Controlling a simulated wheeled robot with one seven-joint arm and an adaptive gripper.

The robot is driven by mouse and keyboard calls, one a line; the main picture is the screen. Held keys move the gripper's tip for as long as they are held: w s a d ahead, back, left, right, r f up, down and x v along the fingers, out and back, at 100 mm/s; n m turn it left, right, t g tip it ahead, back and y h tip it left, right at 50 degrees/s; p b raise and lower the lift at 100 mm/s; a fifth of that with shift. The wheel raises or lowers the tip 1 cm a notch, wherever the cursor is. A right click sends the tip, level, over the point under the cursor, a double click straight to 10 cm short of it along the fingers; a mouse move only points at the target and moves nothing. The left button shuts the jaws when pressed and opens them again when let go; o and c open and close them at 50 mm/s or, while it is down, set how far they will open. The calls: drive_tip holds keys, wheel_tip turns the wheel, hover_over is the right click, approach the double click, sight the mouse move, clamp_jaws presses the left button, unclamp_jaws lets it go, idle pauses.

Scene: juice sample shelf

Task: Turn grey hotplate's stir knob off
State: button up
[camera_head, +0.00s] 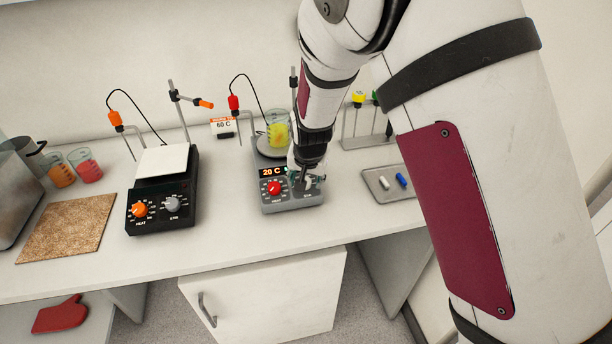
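The grey hotplate (284,206) stands on the bench near the middle, its display reading 20 C. Its red knob (274,188) shows at the left of its front panel. My gripper (305,180) is over the right part of that panel, where it covers the stir knob. I cannot see the stir knob or its setting. The fingers are small and partly hidden, so I cannot tell whether they are open, shut or touching the knob. A beaker of yellow-green liquid (277,130) stands on the hotplate's top.
A black hotplate (160,214) with orange and grey knobs stands left. Further left are a cork mat (66,228) and two beakers (85,166). A small tray (381,194) with stir bars lies right. A 60 C sign (223,127) stands behind. The bench front is clear.

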drive_tip(key=shift+w+f, duration=0.2)
drive_tip(key=shift+f, duration=0.35)
clamp_jaws()
drive_tip(key=shift+n, duration=0.4)
drive_tip(key=n+b, duration=0.1)
drive_tip(key=n, duration=0.1)
drive_tip(key=n+b, duration=0.1)
drive_tip(key=n, duration=0.2)
drive_tip(key=shift+w+d+n+y, duration=0.15)
drive_tip(key=shift+n+y, duration=0.15)
drive_tip(key=n+b, duration=0.2)
drive_tip(key=n, duration=0.3)
drive_tip(key=shift+n+y, duration=0.3)
drive_tip(key=shift+r+g, duration=0.1)
drive_tip(key=shift+g, duration=0.2)
